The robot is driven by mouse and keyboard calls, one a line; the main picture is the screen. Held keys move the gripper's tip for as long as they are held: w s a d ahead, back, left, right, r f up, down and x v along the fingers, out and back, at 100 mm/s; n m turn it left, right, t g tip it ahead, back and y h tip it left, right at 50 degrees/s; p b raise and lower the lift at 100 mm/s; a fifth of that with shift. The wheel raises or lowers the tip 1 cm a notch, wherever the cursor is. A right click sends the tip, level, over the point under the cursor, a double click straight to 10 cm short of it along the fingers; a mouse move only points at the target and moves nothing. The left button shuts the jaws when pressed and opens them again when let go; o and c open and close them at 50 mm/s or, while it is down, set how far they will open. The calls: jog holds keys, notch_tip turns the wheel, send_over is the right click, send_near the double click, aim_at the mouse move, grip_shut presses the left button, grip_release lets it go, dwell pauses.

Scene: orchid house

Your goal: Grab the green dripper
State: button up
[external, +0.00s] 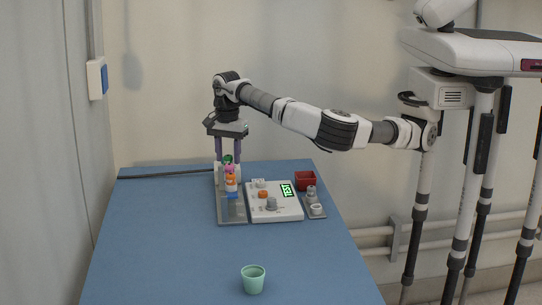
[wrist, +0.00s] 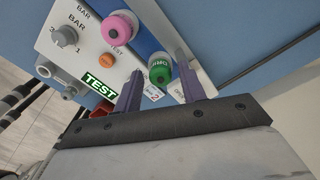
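The green dripper (external: 227,159) is the farthest in a row of coloured drippers at the back left of the table. In the wrist view, the green dripper (wrist: 160,73) shows as a round green cap with white lettering. My gripper (external: 229,161) is above the back of the row, pointing down, with its two purple fingers apart. In the wrist view, my gripper (wrist: 159,66) is open, with one finger on each side of the green cap. A gap shows between the cap and each finger. I cannot tell how far the fingertips are above or below it.
A grey tray (external: 232,214) holds the row, beside a white test panel (external: 287,213) with knobs and a lit display. A red box (external: 305,180) and a green cup (external: 253,281) stand on the blue table; its front left is clear.

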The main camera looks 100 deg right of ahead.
jog(key=c, duration=0.8)
jog(key=shift+r, duration=0.1)
notch_tip(320, 180, up, 28)
jog(key=p, duration=0.4)
